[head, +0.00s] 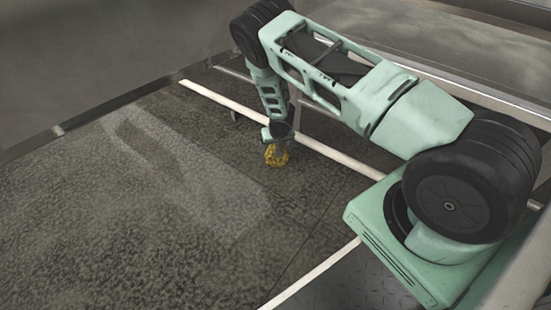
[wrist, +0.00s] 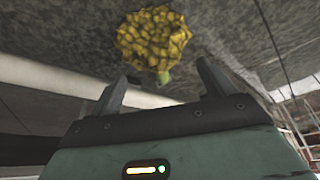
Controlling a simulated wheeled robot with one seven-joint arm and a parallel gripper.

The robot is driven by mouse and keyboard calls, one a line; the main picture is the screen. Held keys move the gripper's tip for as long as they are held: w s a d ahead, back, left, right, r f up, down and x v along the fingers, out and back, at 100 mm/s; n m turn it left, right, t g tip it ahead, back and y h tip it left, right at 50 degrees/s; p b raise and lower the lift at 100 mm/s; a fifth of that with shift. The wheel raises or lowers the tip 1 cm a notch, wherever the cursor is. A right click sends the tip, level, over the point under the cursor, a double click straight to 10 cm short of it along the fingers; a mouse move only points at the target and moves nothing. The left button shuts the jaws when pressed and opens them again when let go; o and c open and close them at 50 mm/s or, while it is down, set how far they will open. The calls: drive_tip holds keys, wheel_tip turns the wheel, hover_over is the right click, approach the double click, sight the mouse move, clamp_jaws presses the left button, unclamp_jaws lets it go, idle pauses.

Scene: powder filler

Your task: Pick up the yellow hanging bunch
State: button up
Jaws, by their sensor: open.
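The yellow bunch (head: 277,155) shows in the head view just below the end of my arm, against the dark mottled floor. In the wrist view the yellow bunch (wrist: 153,38) is a rounded, knobbly cluster with a small green tip toward my gripper. My gripper (wrist: 160,80) has its two fingers spread apart, with nothing between them. The bunch lies beyond the fingertips, roughly centred between them. In the head view my gripper (head: 277,137) is right above the bunch and small. I cannot tell whether they touch.
A long white strip (head: 335,155) runs across the floor behind the bunch. A second white strip (head: 312,275) lies nearer. The dark floor (head: 130,220) at the left is clear. A low wall edge (head: 100,118) borders it at the back left.

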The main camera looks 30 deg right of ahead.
sight(271, 160)
drive_tip(key=shift+b+x, duration=0.3)
drive_tip(key=shift+x, duration=0.6)
drive_tip(key=b+x, duration=0.4)
drive_tip(key=shift+s+d+f, duration=0.15)
drive_tip(key=shift+s+f, duration=0.1)
drive_tip(key=shift+s, duration=0.15)
drive_tip(key=shift+w+f+b, duration=0.3)
drive_tip(key=shift+f, duration=0.15)
drive_tip(key=shift+r, duration=0.1)
drive_tip(key=c, duration=1.2)
drive_tip(key=shift+d+r, duration=0.1)
drive_tip(key=shift+r, duration=0.05)
